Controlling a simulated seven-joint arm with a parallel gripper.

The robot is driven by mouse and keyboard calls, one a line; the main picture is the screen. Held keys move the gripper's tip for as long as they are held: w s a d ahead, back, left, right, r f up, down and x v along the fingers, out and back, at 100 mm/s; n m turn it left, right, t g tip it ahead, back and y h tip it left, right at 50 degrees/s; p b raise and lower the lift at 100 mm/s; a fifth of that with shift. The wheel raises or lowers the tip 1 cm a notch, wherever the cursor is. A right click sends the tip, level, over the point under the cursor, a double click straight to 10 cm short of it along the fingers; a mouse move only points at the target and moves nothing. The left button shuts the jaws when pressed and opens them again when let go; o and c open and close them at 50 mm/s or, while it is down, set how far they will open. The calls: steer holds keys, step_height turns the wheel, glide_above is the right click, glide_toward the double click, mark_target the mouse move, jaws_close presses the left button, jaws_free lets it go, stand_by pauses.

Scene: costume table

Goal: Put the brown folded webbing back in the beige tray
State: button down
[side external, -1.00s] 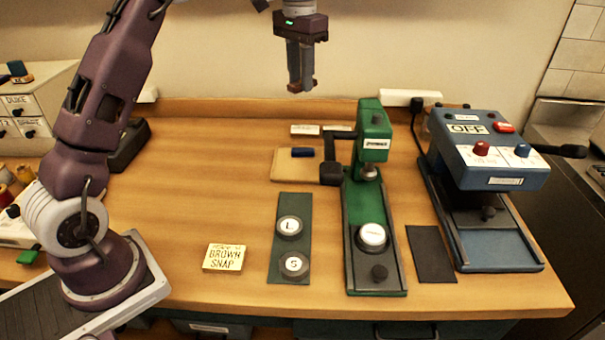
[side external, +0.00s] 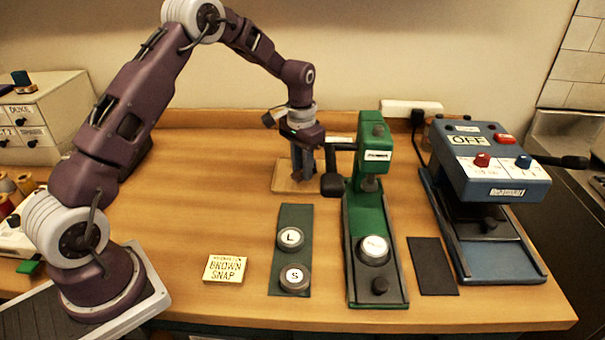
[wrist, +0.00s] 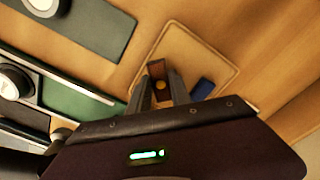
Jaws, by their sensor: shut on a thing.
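The beige tray (side external: 283,183) lies flat at the back middle of the table. It also shows in the wrist view (wrist: 222,60). My gripper (side external: 302,176) is low over the tray, its fingers pointing down. In the wrist view the fingers (wrist: 160,95) are shut on the brown folded webbing (wrist: 156,68), which has a round brass-coloured spot on it. The webbing is over the tray's area; I cannot tell whether it touches the tray. In the side view my fingers mostly hide the webbing.
A dark blue piece (wrist: 202,89) lies in the tray beside the webbing. The green press (side external: 373,160) stands close right of the tray, its dark lever end (side external: 333,184) near my gripper. A green mat (side external: 291,262) with L and S discs lies in front. Table left of the tray is clear.

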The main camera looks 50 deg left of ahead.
steer(key=shift+f, duration=0.9)
steer(key=shift+f, duration=0.15)
steer(key=c, duration=1.2)
jaws_free()
steer(key=shift+f, duration=0.1)
